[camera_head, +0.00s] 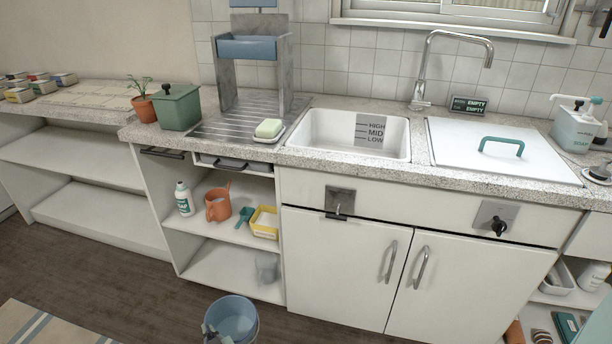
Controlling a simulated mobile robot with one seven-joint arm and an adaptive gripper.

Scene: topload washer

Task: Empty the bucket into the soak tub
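A blue bucket (236,316) shows at the bottom edge of the view, in front of the open shelves and low near the floor. Its lower part is cut off, and I cannot make out its contents. A grey and dark piece at its left rim looks like my gripper (213,334). It is mostly out of frame, and its fingers cannot be made out. The white open basin (325,134) in the counter carries a plate marked HIGH, MID and LOW, and looks like the soak tub. It appears empty. A second basin to its right is under a white lid (500,147) with a teal handle.
A tall faucet (420,80) stands behind the basins, beside a small display (467,106) reading EMPTY twice. A soap dish (268,131) sits left of the open basin. Cabinet handles (391,262) and a knob (497,225) stick out in front.

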